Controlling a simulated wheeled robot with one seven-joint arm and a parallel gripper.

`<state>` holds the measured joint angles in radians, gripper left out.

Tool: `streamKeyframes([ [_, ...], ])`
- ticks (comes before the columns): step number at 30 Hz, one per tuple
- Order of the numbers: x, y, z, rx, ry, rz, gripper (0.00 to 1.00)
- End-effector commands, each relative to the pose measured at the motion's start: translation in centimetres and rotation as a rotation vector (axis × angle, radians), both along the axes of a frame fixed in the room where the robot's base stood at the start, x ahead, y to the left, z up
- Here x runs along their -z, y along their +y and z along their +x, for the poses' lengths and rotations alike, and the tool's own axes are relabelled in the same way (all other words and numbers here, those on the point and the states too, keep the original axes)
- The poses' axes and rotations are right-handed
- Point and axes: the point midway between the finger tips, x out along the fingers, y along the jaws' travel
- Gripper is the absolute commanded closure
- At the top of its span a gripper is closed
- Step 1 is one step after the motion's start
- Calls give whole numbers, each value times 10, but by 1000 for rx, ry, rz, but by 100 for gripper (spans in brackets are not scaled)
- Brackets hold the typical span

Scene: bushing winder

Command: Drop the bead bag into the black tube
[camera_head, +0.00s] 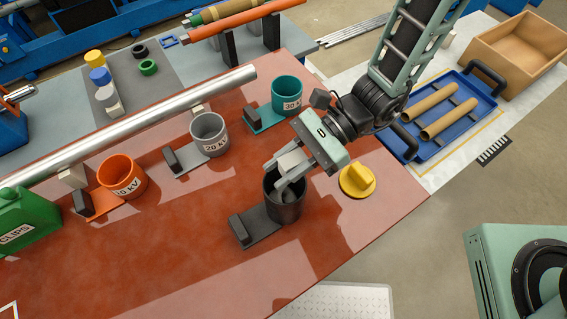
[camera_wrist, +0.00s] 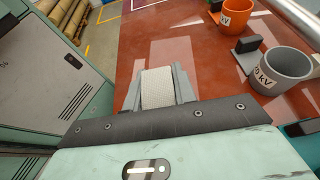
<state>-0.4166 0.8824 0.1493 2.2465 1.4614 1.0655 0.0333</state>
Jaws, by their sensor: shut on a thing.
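The black tube (camera_head: 286,208) stands upright on a dark base near the right part of the red-brown table in the head view. My gripper (camera_head: 281,184) points down at its mouth, with the fingers reaching into or just over the opening; the exact depth is hard to tell. The gripper is shut on the pale grey bead bag (camera_wrist: 157,88), which shows between the two fingers in the wrist view. In the head view a pale patch of the bag (camera_head: 292,161) shows between the fingers. I cannot see the black tube in the wrist view.
A grey cup (camera_head: 209,135), a teal cup (camera_head: 287,97) and an orange cup (camera_head: 122,177) stand behind and left. A yellow knob (camera_head: 357,181) sits close right of the tube. A silver bar (camera_head: 130,125) runs along the back. The front of the table is clear.

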Motion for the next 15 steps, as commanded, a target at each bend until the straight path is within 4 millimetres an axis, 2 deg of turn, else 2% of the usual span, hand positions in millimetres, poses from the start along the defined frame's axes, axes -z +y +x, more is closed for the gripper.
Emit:
streamKeyframes([
  [1,0,0,0,0,0,0,68],
  [3,0,0,0,0,0,0,48],
  [15,0,0,0,0,0,0,48],
])
